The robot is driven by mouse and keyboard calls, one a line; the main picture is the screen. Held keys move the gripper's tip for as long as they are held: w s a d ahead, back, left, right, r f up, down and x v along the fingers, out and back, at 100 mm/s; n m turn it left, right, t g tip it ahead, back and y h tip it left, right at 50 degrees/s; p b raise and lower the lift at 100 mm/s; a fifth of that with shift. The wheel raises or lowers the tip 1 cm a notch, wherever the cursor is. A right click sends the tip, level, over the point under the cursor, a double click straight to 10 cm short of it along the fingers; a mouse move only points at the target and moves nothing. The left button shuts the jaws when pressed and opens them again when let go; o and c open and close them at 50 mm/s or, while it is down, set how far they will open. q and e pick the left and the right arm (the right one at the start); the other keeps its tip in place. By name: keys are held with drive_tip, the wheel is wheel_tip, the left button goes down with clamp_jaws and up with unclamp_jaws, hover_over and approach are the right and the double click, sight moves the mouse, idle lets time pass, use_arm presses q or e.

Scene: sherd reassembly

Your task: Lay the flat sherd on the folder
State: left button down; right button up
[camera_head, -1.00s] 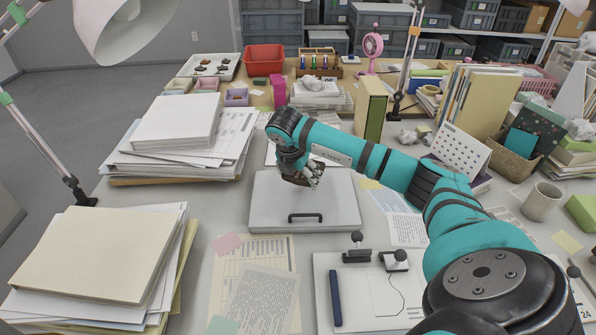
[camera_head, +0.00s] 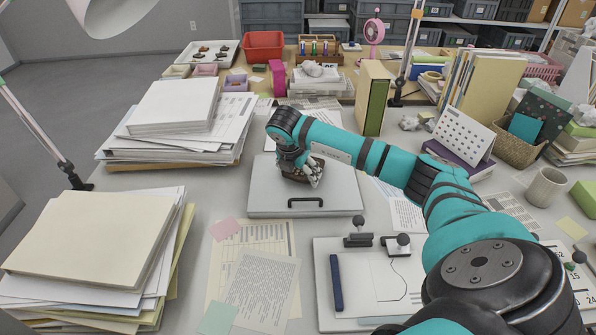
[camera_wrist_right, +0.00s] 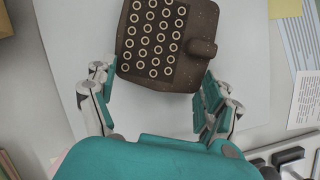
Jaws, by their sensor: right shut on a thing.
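The flat sherd (camera_wrist_right: 150,75) is dark brown, with rows of pale rings and a stubby lug on its right in the wrist view. My right gripper (camera_wrist_right: 155,80) is shut on it, one finger along each side. In the head view my right gripper (camera_head: 308,175) is over the pale grey case with a black handle (camera_head: 270,205), and it hides most of the sherd. I cannot tell whether the sherd touches the case. A cream folder (camera_head: 90,235) lies on top of the paper stack at the lower left. My left gripper is not in view.
A white stack of papers (camera_head: 175,105) stands at the back left. An upright green-spined binder (camera_head: 373,100) stands behind my right arm. A white board with a blue pen and black clamps (camera_head: 365,310) lies at the front. Loose sheets (camera_head: 262,285) lie beside it.

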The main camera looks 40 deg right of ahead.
drive_tip(key=shift+d+f+b, duration=0.1)
drive_tip(key=shift+f+b, duration=0.25)
drive_tip(key=shift+f, duration=0.15)
drive_tip(key=shift+f, duration=0.15)
drive_tip(key=o, duration=1.4)
drive_tip(key=shift+s, duration=0.1)
drive_tip(key=shift+c, duration=0.2)
drive_tip(key=v, duration=0.8)
drive_tip(key=shift+d, duration=0.15)
